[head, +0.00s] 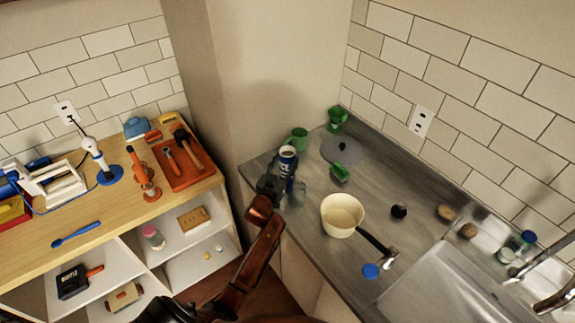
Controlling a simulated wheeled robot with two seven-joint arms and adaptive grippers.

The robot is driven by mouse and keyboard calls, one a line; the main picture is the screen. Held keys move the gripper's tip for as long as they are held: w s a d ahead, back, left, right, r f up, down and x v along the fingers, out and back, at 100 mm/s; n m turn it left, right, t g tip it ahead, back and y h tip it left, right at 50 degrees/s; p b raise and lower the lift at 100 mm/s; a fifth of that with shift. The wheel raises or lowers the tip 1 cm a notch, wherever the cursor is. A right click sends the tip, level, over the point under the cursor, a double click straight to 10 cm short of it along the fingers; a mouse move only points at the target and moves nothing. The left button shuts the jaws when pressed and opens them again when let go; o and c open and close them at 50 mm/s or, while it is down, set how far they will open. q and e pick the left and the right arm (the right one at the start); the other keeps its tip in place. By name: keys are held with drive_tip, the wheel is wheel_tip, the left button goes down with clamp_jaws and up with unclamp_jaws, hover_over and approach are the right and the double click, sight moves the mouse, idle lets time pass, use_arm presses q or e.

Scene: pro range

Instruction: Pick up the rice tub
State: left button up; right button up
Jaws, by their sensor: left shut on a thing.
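The rice tub (288,164) is a dark blue cylinder with a pale top and white lettering, partly readable. It stands upright near the left end of the grey counter in the head view. My left gripper (274,186) reaches it from the front left and is shut on its lower part. The gripper hides some of the tub's lower side, and I cannot tell whether its base touches the counter. My right gripper does not show.
Close by are a green mug (299,138), a grey lid (341,149), a green scoop (340,172) and a glass (298,194). A cream saucepan (342,215) stands to the right, before the sink (440,290). A wooden shelf unit (90,215) is at the left.

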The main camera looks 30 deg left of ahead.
use_arm(q)
drive_tip(key=c, duration=0.3)
drive_tip(key=shift+r, duration=0.1)
